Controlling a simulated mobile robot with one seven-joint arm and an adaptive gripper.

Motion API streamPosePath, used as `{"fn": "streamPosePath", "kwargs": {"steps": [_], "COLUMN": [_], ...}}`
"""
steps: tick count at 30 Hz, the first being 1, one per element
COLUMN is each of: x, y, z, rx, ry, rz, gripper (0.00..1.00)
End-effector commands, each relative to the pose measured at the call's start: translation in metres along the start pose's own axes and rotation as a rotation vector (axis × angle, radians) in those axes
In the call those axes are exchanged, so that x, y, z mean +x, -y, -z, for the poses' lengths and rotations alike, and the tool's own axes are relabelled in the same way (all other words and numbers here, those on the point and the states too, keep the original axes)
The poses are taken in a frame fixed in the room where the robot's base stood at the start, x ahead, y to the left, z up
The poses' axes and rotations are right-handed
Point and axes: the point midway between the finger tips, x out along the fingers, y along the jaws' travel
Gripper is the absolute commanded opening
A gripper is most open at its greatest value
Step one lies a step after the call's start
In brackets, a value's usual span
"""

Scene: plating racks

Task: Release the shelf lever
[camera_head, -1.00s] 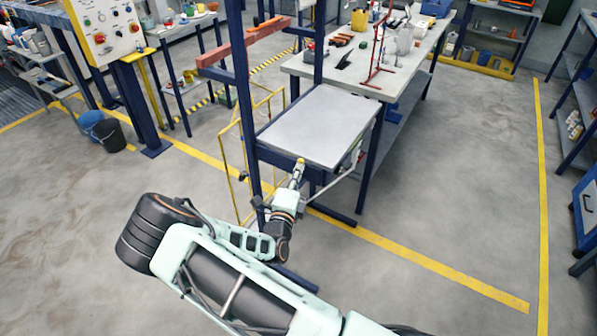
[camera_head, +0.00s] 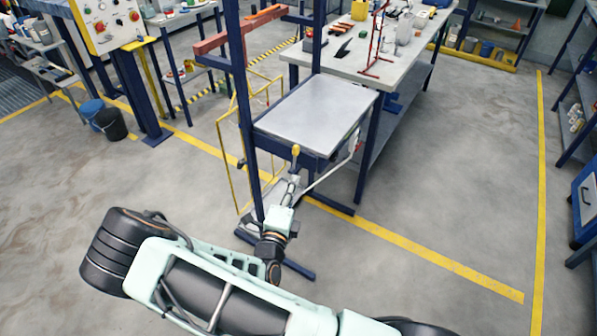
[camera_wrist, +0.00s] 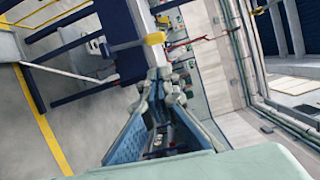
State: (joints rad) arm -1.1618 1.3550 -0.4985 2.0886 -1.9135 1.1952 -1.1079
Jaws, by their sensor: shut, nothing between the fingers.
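The shelf (camera_head: 318,112) is a flat grey plate on a dark blue frame, and it looks level. A lever with a yellow knob (camera_head: 296,150) is at its front edge. In the wrist view the yellow knob (camera_wrist: 154,38) is just beyond my fingertips, at the end of a dark blue bar. My gripper (camera_head: 292,183) is below and in front of the knob, with a small gap between them. In the wrist view my gripper (camera_wrist: 160,82) has its fingers together with nothing between them.
A pale rod (camera_head: 330,172) slants up to the right beside the shelf. A dark blue post (camera_head: 243,110) and yellow rail frame (camera_head: 222,150) stand to the left. A cluttered workbench (camera_head: 400,52) is behind. The floor to the right is clear.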

Motion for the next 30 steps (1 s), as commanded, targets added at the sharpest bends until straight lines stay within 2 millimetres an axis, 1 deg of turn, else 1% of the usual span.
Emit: {"fn": "streamPosePath", "kwargs": {"steps": [1,3,6,9,25,28,30], "x": [-0.009,-0.018,-0.026,-0.029,-0.029,-0.025,-0.02], "y": [0.0,-0.001,0.0,0.0,0.001,0.008,0.019], "z": [0.0,0.0,0.0,0.0,0.0,-0.001,-0.001], "rx": [-0.001,0.0,0.0,0.0,0.005,0.052,0.128], "ry": [0.001,0.001,-0.001,0.0,-0.003,-0.03,-0.072], "rz": [0.001,0.0,0.001,0.001,0.001,0.003,0.004], "gripper": [0.0,0.0,0.0,0.0,0.0,0.0,0.0]}}
